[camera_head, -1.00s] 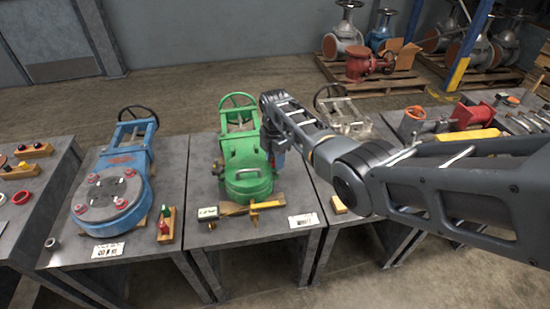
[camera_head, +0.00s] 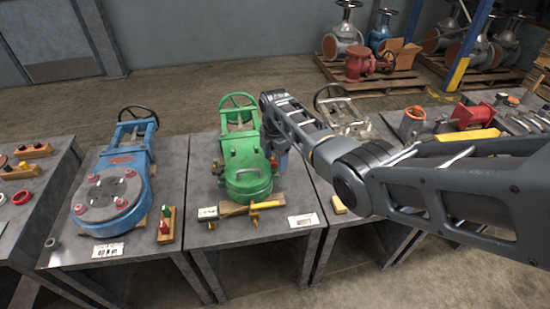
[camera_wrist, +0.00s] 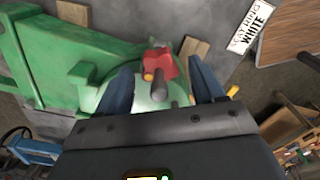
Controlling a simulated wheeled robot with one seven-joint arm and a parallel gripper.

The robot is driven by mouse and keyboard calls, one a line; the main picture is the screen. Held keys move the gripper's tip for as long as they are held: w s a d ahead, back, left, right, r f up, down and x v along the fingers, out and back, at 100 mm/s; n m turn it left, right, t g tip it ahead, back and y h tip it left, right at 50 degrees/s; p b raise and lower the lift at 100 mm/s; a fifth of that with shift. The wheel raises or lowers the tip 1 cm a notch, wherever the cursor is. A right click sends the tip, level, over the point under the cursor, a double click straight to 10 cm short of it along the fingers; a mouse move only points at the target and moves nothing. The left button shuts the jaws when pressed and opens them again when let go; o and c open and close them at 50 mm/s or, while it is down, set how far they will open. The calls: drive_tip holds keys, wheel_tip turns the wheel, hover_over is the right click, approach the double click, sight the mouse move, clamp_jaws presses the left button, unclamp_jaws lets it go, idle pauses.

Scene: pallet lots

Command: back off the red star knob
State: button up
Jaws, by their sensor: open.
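The red star knob (camera_wrist: 160,65) shows in the wrist view on the round part of the green valve (camera_wrist: 42,60), with a grey stem end toward the camera. My gripper (camera_wrist: 161,72) is open, with one dark blue finger on each side of the knob and a gap on both sides. The fingers are not visibly touching the knob. In the head view the green valve (camera_head: 240,150) stands on a grey table, and my arm reaches down at its right side, hiding part of that side.
A blue valve (camera_head: 115,190) stands on the table to the left. Red parts (camera_head: 470,115) are on a table at the right.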

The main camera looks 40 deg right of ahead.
wheel_tip(320, 180, up, 8)
drive_tip(key=shift+f, duration=0.2)
idle(0.7)
